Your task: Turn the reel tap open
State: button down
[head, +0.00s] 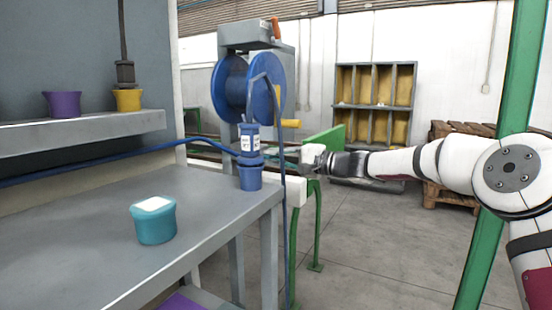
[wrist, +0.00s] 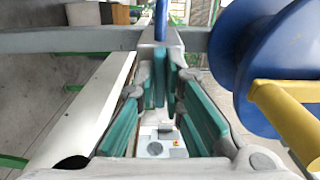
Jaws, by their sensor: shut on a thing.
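The blue hose reel (head: 248,88) stands beyond the right end of the workbench in the head view. It also shows at the right of the wrist view (wrist: 262,65), with its yellow crank handle (wrist: 285,115). My gripper (head: 288,162) reaches in from the right, below the reel and close to the blue hose. In the wrist view my gripper's (wrist: 160,78) teal-padded fingers are closed around a grey part with a blue bar, which looks like the reel tap (wrist: 160,35). The contact is partly hidden, and the tap's angle cannot be told.
A green post (head: 513,120) stands beside my arm. A white rail (wrist: 85,115) runs left of my fingers. Open floor lies front right.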

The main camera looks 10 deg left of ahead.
jog(key=c, duration=1.7)
grip_release()
jog(key=shift+s+a+r, duration=0.1)
jog(key=shift+a, duration=0.2)
jog(key=shift+d, duration=0.15)
jog(key=v, duration=1.2)
